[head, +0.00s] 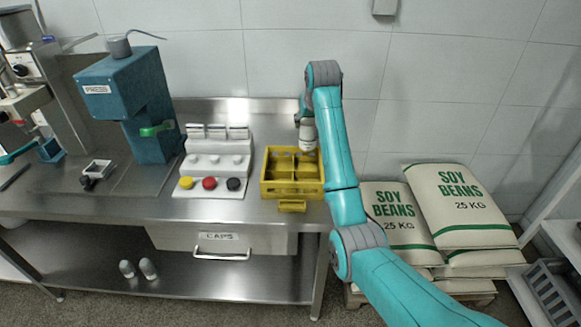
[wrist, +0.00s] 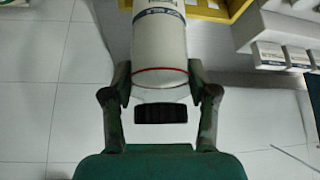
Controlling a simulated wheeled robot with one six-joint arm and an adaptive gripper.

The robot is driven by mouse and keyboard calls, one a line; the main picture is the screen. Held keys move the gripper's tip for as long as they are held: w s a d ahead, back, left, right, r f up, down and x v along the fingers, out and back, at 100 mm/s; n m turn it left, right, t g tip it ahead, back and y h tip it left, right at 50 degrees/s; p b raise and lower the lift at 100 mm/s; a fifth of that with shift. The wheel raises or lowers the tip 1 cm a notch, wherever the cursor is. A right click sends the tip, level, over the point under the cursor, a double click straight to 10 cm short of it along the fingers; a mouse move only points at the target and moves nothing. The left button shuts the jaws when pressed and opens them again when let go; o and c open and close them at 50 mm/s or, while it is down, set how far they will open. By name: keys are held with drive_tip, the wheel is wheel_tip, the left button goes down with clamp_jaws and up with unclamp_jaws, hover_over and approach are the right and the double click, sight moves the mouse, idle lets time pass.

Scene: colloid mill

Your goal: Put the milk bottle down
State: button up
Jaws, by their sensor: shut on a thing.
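The milk bottle (head: 307,144) is white and looks upright in the head view, at the back right of the yellow crate (head: 290,190). The crate is divided into compartments and stands on the steel bench. I cannot tell whether the bottle's base touches the crate floor. In the wrist view the bottle (wrist: 160,45) shows a blue-printed label, a red ring and a black cap. My gripper (wrist: 159,82) is shut on the bottle near the red ring, one finger on each side. In the head view my gripper (head: 305,118) is partly hidden by my arm.
Left of the crate stands a white stepped rack (head: 212,165) with yellow, red and black caps. A blue press (head: 125,90) is further left. Soy bean sacks (head: 450,205) are stacked right of the bench. A caps drawer (head: 221,243) is below the bench top.

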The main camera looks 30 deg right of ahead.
sight(307, 146)
drive_tip(key=shift+w+f, duration=0.15)
wheel_tip(307, 146, down, 10)
drive_tip(key=shift+d+r, duration=0.1)
drive_tip(key=shift+r, duration=0.1)
idle(0.4)
drive_tip(key=o, duration=1.4)
drive_tip(key=shift+f, duration=0.1)
drive_tip(key=v, duration=1.2)
